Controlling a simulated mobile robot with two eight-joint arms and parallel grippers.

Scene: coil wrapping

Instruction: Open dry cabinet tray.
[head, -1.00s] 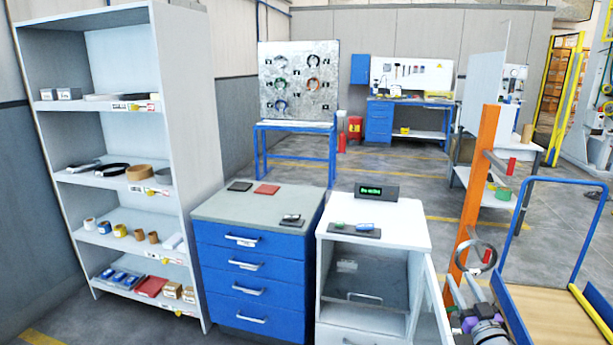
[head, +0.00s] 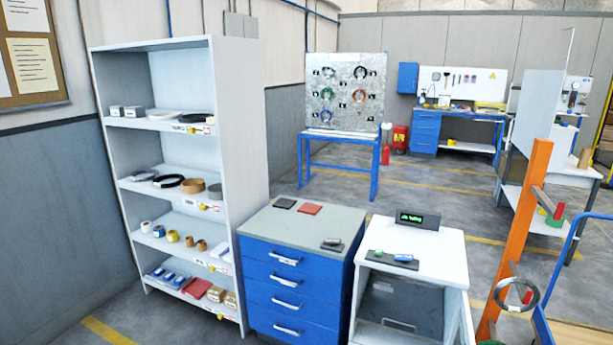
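The white dry cabinet (head: 447,262) stands right of the blue drawer unit, with a small black display (head: 417,220) with green text on its top. Its door (head: 466,322) is swung open at the right side. Inside, a grey tray (head: 402,302) with a handle (head: 399,325) at its lower front edge shows in the opening. The cabinet's lower part is cut off by the frame. Neither of my grippers is in the head view.
A blue drawer unit (head: 288,286) with its drawers shut stands directly left of the cabinet. A white shelf (head: 160,181) with small goods is farther left. An orange post (head: 519,233) holding a ring and a blue-railed cart (head: 567,262) stand at the right. Open floor lies behind.

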